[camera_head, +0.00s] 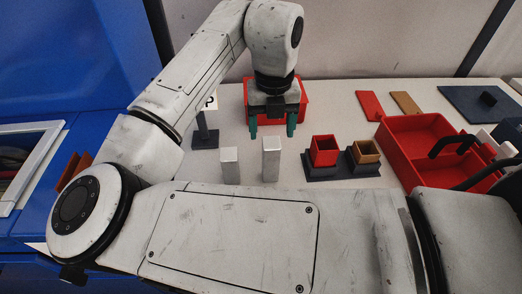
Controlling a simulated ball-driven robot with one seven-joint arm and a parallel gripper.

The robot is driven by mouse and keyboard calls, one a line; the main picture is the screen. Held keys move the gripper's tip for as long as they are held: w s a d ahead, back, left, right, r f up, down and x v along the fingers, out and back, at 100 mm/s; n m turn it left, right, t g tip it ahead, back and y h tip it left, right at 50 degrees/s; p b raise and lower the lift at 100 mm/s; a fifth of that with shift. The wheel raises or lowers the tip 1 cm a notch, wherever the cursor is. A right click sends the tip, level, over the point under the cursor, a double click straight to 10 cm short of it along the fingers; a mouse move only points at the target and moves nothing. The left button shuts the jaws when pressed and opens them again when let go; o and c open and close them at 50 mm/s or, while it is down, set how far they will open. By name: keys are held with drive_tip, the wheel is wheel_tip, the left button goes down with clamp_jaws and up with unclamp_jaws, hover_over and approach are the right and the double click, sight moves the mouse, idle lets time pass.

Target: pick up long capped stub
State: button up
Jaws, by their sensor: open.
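Two pale, upright, block-like posts stand on the white table in front of my gripper. The taller post (271,160) is on the right and the shorter post (230,166) is to its left. Their bases are partly hidden by my arm. I cannot tell for sure which thing is the long capped stub; the taller post is the longest upright piece I see. My gripper (272,127) points down with its dark green fingers spread and empty. In the picture it is just above and behind the taller post, apart from it.
A red bin (304,98) is behind my gripper. A dark stand with a sign (205,138) is left. Red (323,151) and brown (365,153) square cups sit in dark holders at right. A divided red tray (401,145) is farther right. Flat red (370,106) and tan (405,103) plates lie behind.

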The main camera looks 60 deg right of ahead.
sight(271, 141)
wheel_tip(271, 141, down, 4)
drive_tip(key=shift+f, duration=0.25)
drive_tip(key=shift+f+p, duration=0.7)
drive_tip(key=shift+f, duration=2.05)
drive_tip(key=shift+s, duration=0.1)
drive_tip(key=c, duration=1.1)
drive_tip(key=shift+r, duration=0.1)
